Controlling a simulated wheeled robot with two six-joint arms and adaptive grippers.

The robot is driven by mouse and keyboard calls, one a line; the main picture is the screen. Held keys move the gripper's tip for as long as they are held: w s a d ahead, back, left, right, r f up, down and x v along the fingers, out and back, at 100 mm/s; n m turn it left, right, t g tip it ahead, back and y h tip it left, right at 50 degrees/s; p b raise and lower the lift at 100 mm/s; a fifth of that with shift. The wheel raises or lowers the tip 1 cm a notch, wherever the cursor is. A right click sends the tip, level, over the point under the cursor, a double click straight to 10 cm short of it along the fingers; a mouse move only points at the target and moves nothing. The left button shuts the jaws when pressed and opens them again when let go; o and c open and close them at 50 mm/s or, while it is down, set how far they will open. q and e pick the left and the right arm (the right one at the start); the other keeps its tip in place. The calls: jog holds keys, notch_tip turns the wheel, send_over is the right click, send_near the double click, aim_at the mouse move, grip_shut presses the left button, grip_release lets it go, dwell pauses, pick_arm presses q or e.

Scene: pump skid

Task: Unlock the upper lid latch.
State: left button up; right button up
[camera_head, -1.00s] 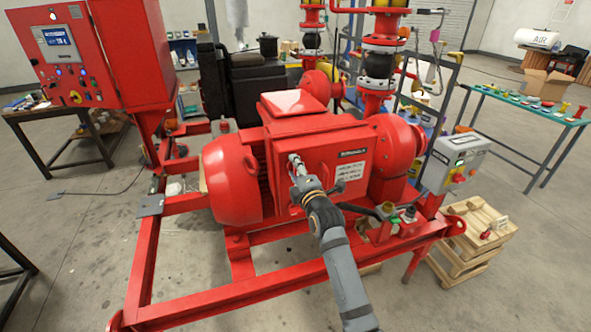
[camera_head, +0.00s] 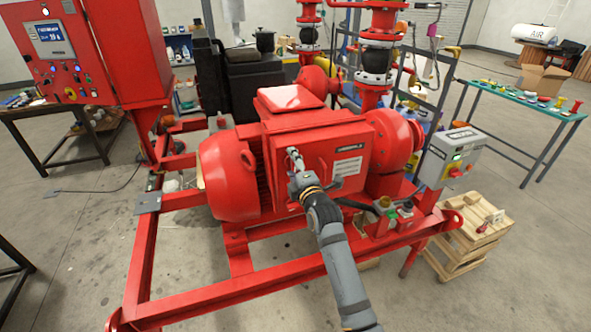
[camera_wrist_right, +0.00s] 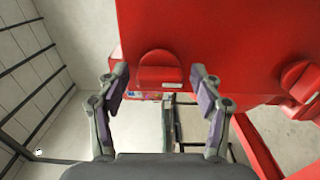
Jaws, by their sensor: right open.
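The red box with its lid (camera_head: 318,150) sits on the side of the red motor. In the right wrist view the red box face (camera_wrist_right: 215,30) fills the upper middle. A rounded red latch-like piece (camera_wrist_right: 158,66) shows there, and a second one (camera_wrist_right: 301,80) shows at the right edge. I cannot tell for certain which is the upper lid latch. My right gripper (camera_head: 294,157) is in front of the box's left part and also shows in the wrist view (camera_wrist_right: 159,80). It is open and empty, with its fingers on either side of the first latch in the picture. Contact cannot be made out. My left gripper is out of view.
The red skid frame (camera_head: 205,296) runs below the motor. A grey switch box (camera_head: 451,158) stands at the right, above a wooden pallet stack (camera_head: 470,238). A red control cabinet (camera_head: 60,60) is at the left. The floor in front is clear.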

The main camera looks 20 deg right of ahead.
jog(key=s, duration=1.1)
jog(key=shift+s+d, duration=0.2)
jog(key=shift+s, duration=0.2)
notch_tip(320, 180, down, 26)
jog(key=s+m+g, duration=0.1)
jog(key=m+g, duration=0.4)
jog(key=s+d+f+m+g, duration=0.1)
jog(key=s+f+m+g, duration=0.1)
jog(key=s+f, duration=0.6)
jog(key=s+d+f+m+g, duration=0.1)
jog(key=s+f+m+g, duration=0.2)
jog(key=f, duration=0.9)
jog(key=s+d+f+m+g, duration=0.2)
jog(key=s+f, duration=0.4)
jog(key=s, duration=0.5)
jog(key=s+d+f+m+g+h, duration=0.1)
jog(key=s+d+f+m+g, duration=0.1)
jog(key=s+f, duration=0.4)
jog(key=s+d+f+m+g, duration=0.2)
jog(key=s+f+m, duration=0.2)
jog(key=s, duration=1.3)
notch_tip(320, 180, down, 2)
jog(key=shift+d+f+g, duration=0.1)
jog(key=shift+d+g, duration=0.1)
jog(key=shift+g, duration=0.2)
